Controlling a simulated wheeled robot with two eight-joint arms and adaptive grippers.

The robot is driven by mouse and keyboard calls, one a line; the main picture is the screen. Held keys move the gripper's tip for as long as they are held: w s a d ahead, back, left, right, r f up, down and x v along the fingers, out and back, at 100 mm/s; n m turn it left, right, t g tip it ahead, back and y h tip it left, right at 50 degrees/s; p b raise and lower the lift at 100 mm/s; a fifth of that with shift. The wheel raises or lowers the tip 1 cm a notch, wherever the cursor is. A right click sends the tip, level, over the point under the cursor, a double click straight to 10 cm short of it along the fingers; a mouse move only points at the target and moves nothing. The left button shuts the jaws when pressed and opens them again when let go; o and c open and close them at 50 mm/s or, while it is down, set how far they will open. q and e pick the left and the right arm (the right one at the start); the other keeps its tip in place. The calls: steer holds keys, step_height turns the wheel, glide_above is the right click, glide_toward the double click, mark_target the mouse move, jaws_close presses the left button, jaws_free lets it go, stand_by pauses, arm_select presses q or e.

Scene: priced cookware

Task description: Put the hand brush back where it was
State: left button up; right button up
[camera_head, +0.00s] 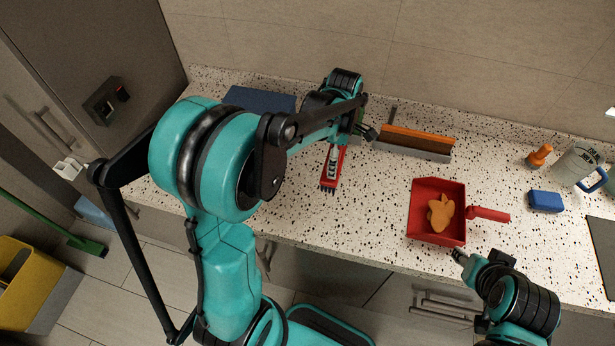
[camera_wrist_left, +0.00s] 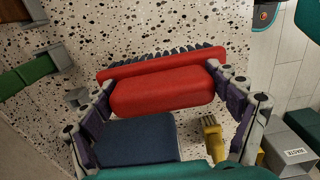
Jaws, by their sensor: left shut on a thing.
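The hand brush (camera_head: 341,162) is red with dark bristles and is over the left-middle part of the speckled counter in the head view. In the left wrist view the brush (camera_wrist_left: 160,92) lies crosswise between the fingers of my left gripper (camera_wrist_left: 162,82), bristles facing away from the wrist. My left gripper is shut on it. My left arm partly hides the brush in the head view. I cannot tell whether the brush touches the counter. My right gripper (camera_head: 460,257) is at the counter's front edge, below the red dustpan (camera_head: 421,192); its fingers are unclear.
An orange object (camera_head: 440,213) lies in the dustpan. An orange-and-grey tool (camera_head: 415,143) lies near the wall, right of my left gripper. A blue flat item (camera_head: 260,100) is left.

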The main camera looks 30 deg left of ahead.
arm_select(q)
steer(key=shift+s+a+f+b, duration=0.45)
steer(key=shift+s+a+f, duration=0.25)
steer(key=shift+a+f, duration=0.75)
steer(key=shift+s+a+f+b, duration=0.4)
steer(key=shift+s+a+f, duration=0.35)
steer(key=shift+a+f, duration=0.7)
steer(key=shift+s+a+f+b, duration=0.45)
steer(key=shift+s+a+f, duration=0.4)
steer(key=shift+f, duration=1)
steer(key=shift+w+a, duration=0.15)
steer(key=o, duration=1.3)
steer(key=shift+f, duration=0.1)
